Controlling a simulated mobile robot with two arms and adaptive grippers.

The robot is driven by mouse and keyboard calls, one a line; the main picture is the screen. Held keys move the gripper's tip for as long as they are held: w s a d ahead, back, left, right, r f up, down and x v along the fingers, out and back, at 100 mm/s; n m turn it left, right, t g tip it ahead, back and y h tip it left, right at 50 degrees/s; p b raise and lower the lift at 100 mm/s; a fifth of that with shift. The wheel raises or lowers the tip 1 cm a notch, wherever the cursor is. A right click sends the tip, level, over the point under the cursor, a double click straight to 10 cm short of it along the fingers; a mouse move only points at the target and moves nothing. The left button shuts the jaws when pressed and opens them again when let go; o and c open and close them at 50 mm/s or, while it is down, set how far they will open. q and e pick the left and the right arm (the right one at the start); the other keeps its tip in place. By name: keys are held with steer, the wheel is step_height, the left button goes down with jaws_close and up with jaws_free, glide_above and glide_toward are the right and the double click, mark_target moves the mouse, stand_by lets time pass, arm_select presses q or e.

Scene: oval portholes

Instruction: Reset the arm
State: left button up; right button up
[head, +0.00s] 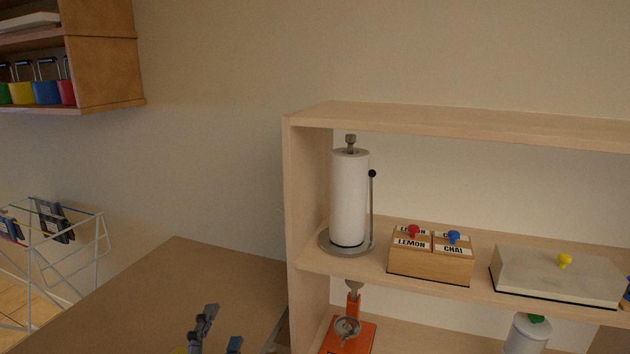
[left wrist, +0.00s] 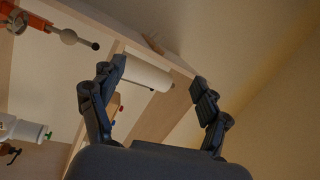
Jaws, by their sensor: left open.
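My left gripper (head: 212,328) shows at the bottom edge of the head view, over or in front of the brown surface, with most of its arm out of frame. In the left wrist view the two dark fingers of my left gripper (left wrist: 157,80) stand wide apart. Nothing is held between them. The white paper towel roll (left wrist: 148,72) shows beyond the gap between the fingers, apart from them. My right gripper is in neither view.
A wooden shelf (head: 465,122) holds the paper towel roll (head: 349,198), a tea box (head: 431,257) and a grey slab (head: 556,273). An orange stand (head: 349,335) and a white bottle (head: 526,335) are below. A brown tabletop (head: 170,290) and wire rack (head: 60,250) are left.

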arm_select(q)
steer(key=s+a+f+n+g+y, duration=0.25)
steer(key=s+f+n+g, duration=0.2)
steer(key=f, duration=0.35)
steer(key=s+a+f+n+g+y, duration=0.2)
steer(key=s+a+f+n+g, duration=0.3)
steer(key=f, duration=0.3)
steer(key=s+d+f+n+g+h, duration=0.1)
steer(key=s+d+f+n+g, duration=0.2)
steer(key=s, duration=0.6)
steer(key=s+f+n+g+h, duration=0.1)
steer(key=s+f+n+g, duration=0.1)
steer(key=s+f+g, duration=0.35)
steer(key=s+f+b, duration=0.1)
steer(key=s+f, duration=0.2)
steer(key=f, duration=2.4)
steer(key=s+a+f+b, duration=0.1)
steer(key=s+a+f, duration=0.2)
steer(key=s+f, duration=1.3)
steer(key=shift+f+m+g, duration=0.3)
steer(key=shift+f+m, duration=0.05)
steer(key=shift+f, duration=0.35)
